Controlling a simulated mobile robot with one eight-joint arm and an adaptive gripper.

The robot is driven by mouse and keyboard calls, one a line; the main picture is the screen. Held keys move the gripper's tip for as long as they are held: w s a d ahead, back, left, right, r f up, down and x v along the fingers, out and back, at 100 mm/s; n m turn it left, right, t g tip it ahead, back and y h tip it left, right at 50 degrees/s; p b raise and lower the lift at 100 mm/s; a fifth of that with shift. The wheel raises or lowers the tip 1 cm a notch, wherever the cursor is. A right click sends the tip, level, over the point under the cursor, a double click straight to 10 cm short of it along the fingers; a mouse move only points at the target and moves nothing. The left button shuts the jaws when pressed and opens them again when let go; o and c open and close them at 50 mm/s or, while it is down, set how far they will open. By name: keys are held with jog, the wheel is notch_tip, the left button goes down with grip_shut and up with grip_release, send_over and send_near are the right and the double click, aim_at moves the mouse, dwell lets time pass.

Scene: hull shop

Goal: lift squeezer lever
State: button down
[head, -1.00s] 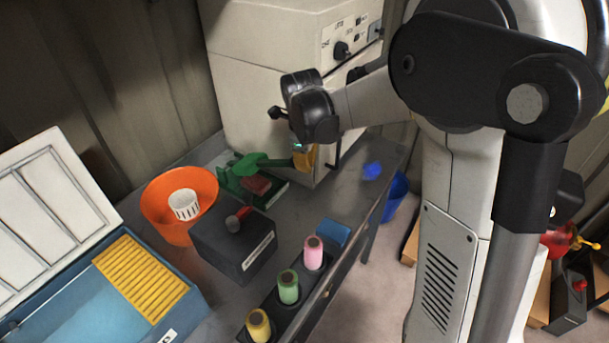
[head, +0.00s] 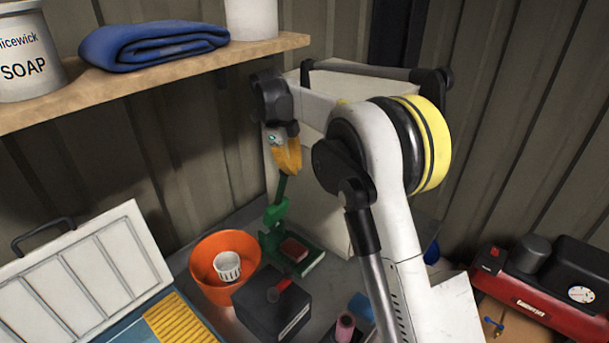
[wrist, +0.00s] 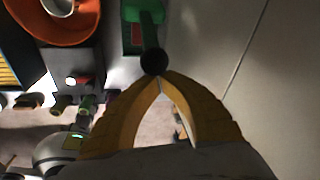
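The green squeezer (head: 277,224) stands on the bench, with a dark red block in its base. Its green lever (head: 282,187) points steeply upward, and its top end is at my gripper's fingertips (head: 290,172). In the wrist view the lever (wrist: 145,12) comes down from the top edge and ends in a round black knob (wrist: 153,61). My gripper's yellow fingers (wrist: 161,76) come together at their tips, right at the knob. The knob is at the tips, not between the fingers; whether it touches them is hard to tell.
An orange bowl (head: 208,285) with a white cup (head: 227,266) stands left of the squeezer. A dark box with a red-tipped stick (head: 262,310) is in front. A pale cabinet (head: 318,215) stands close on the right. A shelf (head: 200,65) hangs above left.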

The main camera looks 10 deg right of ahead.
jog(key=shift+w+a+r, duration=0.35)
jog(key=shift+w+a, duration=0.25)
jog(key=shift+w, duration=0.2)
jog(key=shift+s+d+f, duration=0.1)
